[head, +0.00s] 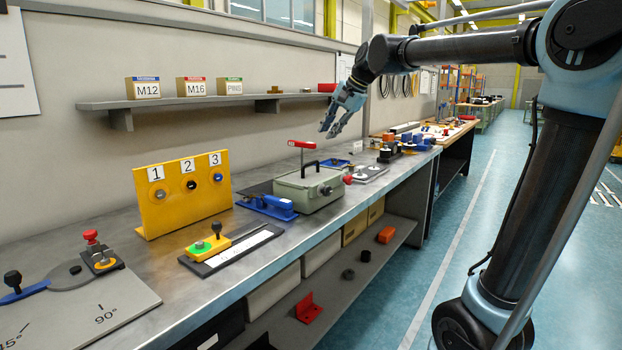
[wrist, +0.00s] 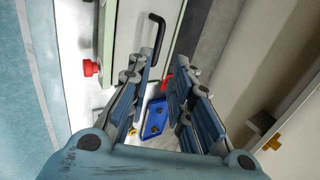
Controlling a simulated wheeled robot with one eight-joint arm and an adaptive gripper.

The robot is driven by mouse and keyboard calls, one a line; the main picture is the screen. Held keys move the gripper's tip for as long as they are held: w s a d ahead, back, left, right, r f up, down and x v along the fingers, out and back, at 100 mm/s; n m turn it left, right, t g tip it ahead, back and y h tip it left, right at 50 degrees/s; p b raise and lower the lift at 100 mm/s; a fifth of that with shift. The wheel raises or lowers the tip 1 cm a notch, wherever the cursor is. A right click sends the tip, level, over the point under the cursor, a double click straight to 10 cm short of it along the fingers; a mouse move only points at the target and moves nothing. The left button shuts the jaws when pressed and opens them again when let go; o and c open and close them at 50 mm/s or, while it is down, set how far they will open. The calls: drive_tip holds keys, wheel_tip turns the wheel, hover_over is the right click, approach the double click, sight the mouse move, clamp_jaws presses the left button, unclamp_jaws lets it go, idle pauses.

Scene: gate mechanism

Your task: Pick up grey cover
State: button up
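The grey cover (head: 297,181) appears to be the flat grey-green top of a box on the bench, with a black arched handle (head: 309,168) standing on it. The lid's exact edge is hard to tell. In the wrist view part of the grey-green top (wrist: 129,30) shows at the upper middle, with the black handle (wrist: 158,32) beyond the fingertips. My gripper (head: 328,130) is above and behind the box, apart from it. In the wrist view my gripper (wrist: 164,78) is open with nothing between its fingers.
A red-topped lever (head: 301,144) rises behind the box, close to my gripper. A red knob (head: 348,180) sticks out at the box's right end. A blue clamp (head: 270,204) lies to its left, and a blue tray (head: 335,163) behind. A wall shelf (head: 200,102) hangs at the left.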

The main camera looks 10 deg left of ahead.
sight(309, 163)
drive_tip(key=x, duration=1.6)
drive_tip(key=shift+f, duration=0.25)
clamp_jaws()
